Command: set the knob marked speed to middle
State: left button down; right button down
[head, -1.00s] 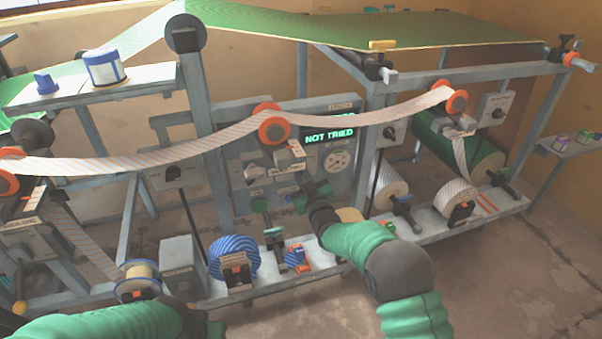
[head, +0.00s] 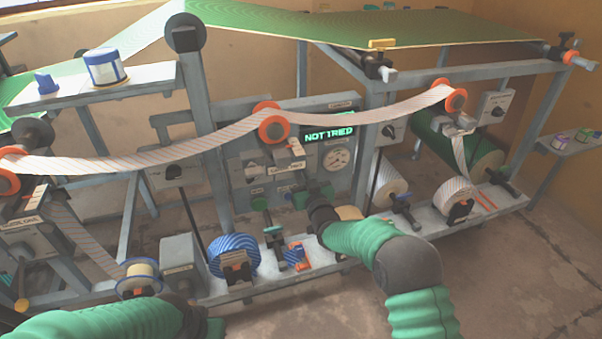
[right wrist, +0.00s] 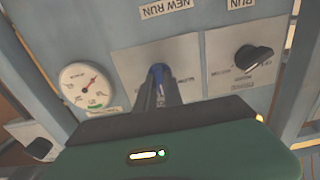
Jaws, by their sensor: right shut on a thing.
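No label reading speed is legible in either view. In the head view, my right gripper (head: 305,192) is at the front of the grey control panel (head: 341,185), below the green display. In the right wrist view, its dark fingers (right wrist: 158,88) are shut on a blue piece (right wrist: 158,70) on the plate whose upside-down label reads NEW RUN. The fingers hide most of it, so its setting cannot be told. Beside it, a black knob (right wrist: 254,60) on the plate marked RUN is untouched. My left gripper (head: 213,328) is low at the front, its jaws unclear.
Other dark knobs sit on boxes at the left (head: 174,172), right of the panel (head: 388,131) and far right (head: 498,112). A round gauge (right wrist: 87,85) is beside the held plate. The display (head: 330,134) reads NOT TRIED. A striped paper web (head: 190,160) crosses above; a blue roll (head: 235,255) stands below.

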jog(key=c, duration=1.5)
grip_release()
jog(key=shift+f, duration=0.4)
jog(key=shift+o, duration=0.2)
jog(key=shift+r, duration=0.2)
jog(key=shift+s, duration=0.1)
jog(key=p+v, duration=0.4)
jog(key=v, duration=1.2)
jog(key=shift+s, duration=0.35)
jog(key=shift+d, duration=0.15)
